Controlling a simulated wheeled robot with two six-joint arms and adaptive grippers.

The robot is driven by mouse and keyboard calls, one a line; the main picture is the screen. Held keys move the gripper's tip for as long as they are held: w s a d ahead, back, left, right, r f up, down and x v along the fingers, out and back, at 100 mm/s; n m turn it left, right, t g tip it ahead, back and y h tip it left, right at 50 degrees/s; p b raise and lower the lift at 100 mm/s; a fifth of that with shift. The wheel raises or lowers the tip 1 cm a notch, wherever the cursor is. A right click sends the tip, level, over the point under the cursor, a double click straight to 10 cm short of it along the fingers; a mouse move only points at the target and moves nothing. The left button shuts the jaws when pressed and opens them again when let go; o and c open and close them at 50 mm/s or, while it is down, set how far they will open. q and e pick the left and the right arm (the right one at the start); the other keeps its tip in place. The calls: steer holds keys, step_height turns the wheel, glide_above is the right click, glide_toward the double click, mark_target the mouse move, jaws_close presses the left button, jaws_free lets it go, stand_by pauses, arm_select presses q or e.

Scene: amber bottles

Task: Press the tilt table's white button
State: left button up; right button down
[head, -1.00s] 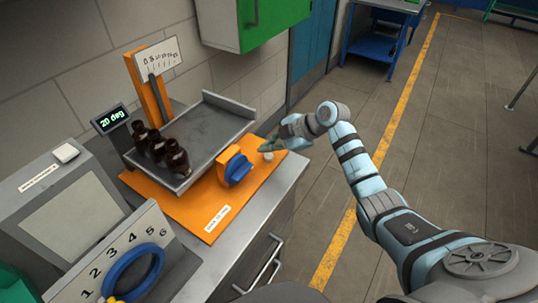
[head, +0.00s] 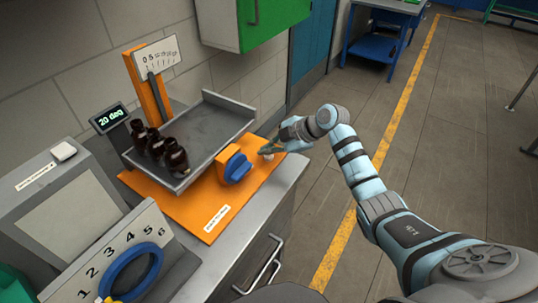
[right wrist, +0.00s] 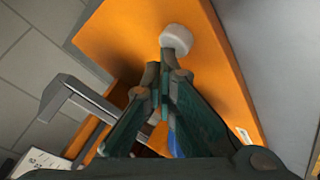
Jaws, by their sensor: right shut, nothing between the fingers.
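The tilt table has an orange base (head: 200,207), a grey tilted tray (head: 207,124) and a blue knob (head: 237,168) on an orange block. Its white button (head: 269,156) is on the base's right part, partly covered by my right gripper (head: 263,151). In the right wrist view the round white button (right wrist: 176,38) is just beyond the fingertips (right wrist: 165,66). The right gripper is shut and empty. Whether its tips touch the button I cannot tell. My left gripper is not in view.
A display (head: 110,118) reads 20 deg. An orange post with a scale (head: 158,54) stands behind. A numbered panel with a blue ring (head: 131,272) is at front left. The floor right of the bench is clear.

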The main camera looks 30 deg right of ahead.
mark_target(269, 157)
steer(key=shift+f, duration=0.35)
steer(key=shift+r, duration=0.1)
stand_by(0.4)
steer(key=shift+r+p, duration=0.55)
steer(key=shift+r, duration=0.3)
step_height(269, 157, up, 5)
steer(key=p, duration=0.4)
steer(key=shift+r, duration=0.1)
stand_by(0.4)
